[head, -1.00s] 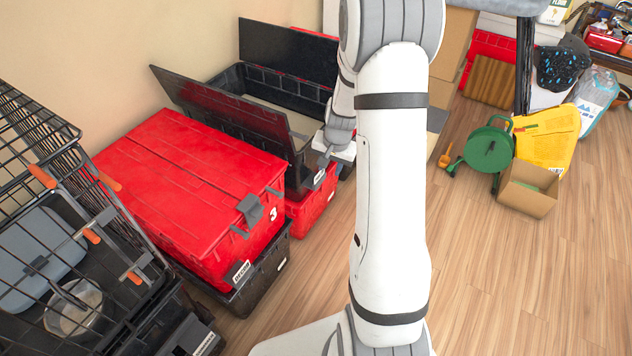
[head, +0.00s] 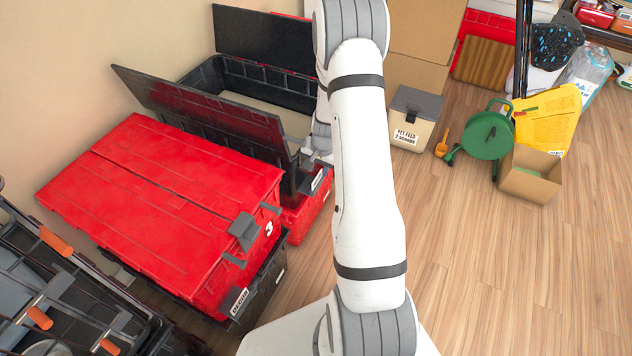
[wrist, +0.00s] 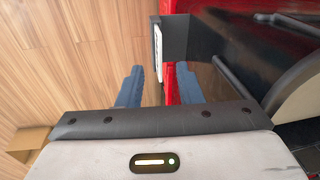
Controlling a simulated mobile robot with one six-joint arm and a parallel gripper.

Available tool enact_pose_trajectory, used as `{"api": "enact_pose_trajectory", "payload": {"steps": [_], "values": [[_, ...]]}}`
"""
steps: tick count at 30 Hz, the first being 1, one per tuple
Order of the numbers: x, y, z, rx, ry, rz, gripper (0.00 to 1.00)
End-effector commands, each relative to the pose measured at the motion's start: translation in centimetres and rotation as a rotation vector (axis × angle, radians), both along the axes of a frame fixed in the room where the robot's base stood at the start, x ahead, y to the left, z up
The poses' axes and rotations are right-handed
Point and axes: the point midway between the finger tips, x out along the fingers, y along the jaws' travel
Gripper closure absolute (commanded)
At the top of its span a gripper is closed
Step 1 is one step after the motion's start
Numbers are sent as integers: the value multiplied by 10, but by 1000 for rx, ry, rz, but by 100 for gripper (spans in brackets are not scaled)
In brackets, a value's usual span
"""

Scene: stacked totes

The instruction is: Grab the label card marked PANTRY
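A white label card (head: 317,180) sits on the front of the back red tote (head: 306,211), beneath the open black tote. Its lettering is too small to read. In the wrist view the card (wrist: 158,53) shows edge-on, in a dark holder beside the red wall. My gripper (wrist: 159,72) is open, its two blue fingers apart with nothing between them. The card lies just past the fingertips, roughly in line with the gap. In the head view my gripper is beside the card, mostly hidden by my arm.
The front red tote (head: 165,205) is marked 3, with a dark tote below bearing another card (head: 239,301). The open black tote (head: 196,75) has raised lids.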

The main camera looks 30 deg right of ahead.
Motion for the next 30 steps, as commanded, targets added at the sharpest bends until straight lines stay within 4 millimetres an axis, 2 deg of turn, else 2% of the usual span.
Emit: {"api": "enact_pose_trajectory", "payload": {"steps": [6, 9, 16, 27, 30], "values": [[5, -1, -34, 2, 3, 0, 68], [8, -1, -44, 1, 1, 0, 68], [8, -1, -45, 1, 1, 0, 68], [8, -1, -45, 1, 1, -1, 98], [8, -1, -45, 1, 1, -1, 100]]}}
